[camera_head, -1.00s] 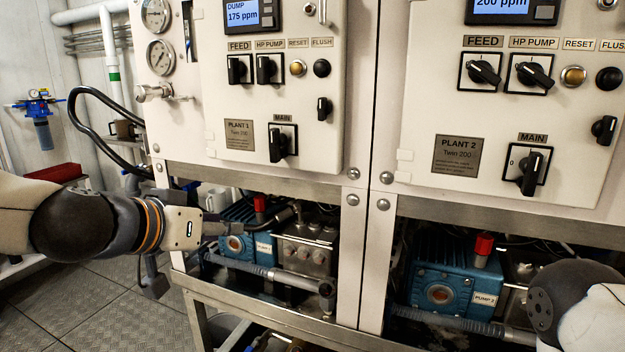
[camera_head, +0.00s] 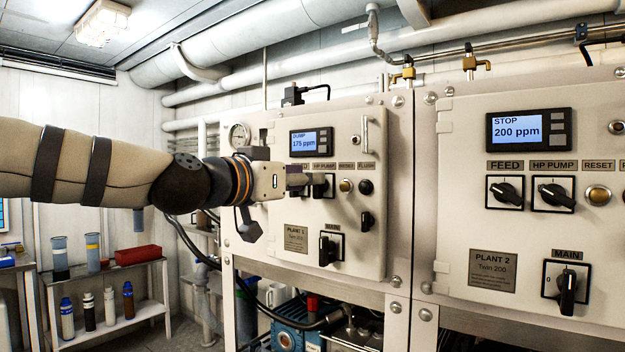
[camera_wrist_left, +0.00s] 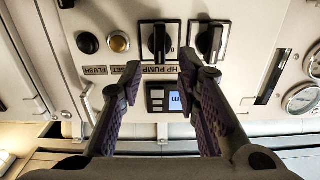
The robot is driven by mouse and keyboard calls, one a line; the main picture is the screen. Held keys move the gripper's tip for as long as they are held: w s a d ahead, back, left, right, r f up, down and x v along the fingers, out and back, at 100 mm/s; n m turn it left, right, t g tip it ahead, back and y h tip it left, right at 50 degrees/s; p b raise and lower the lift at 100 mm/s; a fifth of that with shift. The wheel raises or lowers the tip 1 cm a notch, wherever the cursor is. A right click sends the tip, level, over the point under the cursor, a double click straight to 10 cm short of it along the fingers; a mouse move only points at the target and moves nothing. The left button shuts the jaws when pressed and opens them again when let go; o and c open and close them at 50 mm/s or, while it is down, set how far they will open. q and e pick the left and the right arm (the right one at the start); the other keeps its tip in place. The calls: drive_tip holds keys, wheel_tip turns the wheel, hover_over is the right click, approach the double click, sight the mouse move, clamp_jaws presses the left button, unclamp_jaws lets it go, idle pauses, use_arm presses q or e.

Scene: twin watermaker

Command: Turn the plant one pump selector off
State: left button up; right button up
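The plant one panel has a display reading 175 ppm and a PLANT 1 plate (camera_head: 296,238). Its black HP PUMP selector (camera_head: 329,186) is partly hidden behind my left gripper (camera_head: 308,180) in the head view. In the left wrist view, which is upside down, the HP PUMP selector (camera_wrist_left: 157,40) stands upright in line with the gap between the fingers. The FEED selector (camera_wrist_left: 210,40) is upright beside it, beyond the right-hand finger. My left gripper (camera_wrist_left: 160,72) is open and empty; I cannot tell if it touches the panel. My right gripper is out of view.
On plant one are the RESET button (camera_head: 346,185), FLUSH button (camera_head: 366,186) and MAIN switch (camera_head: 329,248). The plant two panel, with its FEED (camera_head: 505,192) and HP PUMP (camera_head: 555,196) selectors turned sideways, stands to the right. A shelf with a red box (camera_head: 138,255) is at left.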

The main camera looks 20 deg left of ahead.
sight(319, 187)
use_arm(q)
drive_tip(key=x, duration=0.3)
drive_tip(key=shift+w+f, duration=0.1)
drive_tip(key=shift+f, duration=0.05)
drive_tip(key=shift+c, duration=0.6)
clamp_jaws()
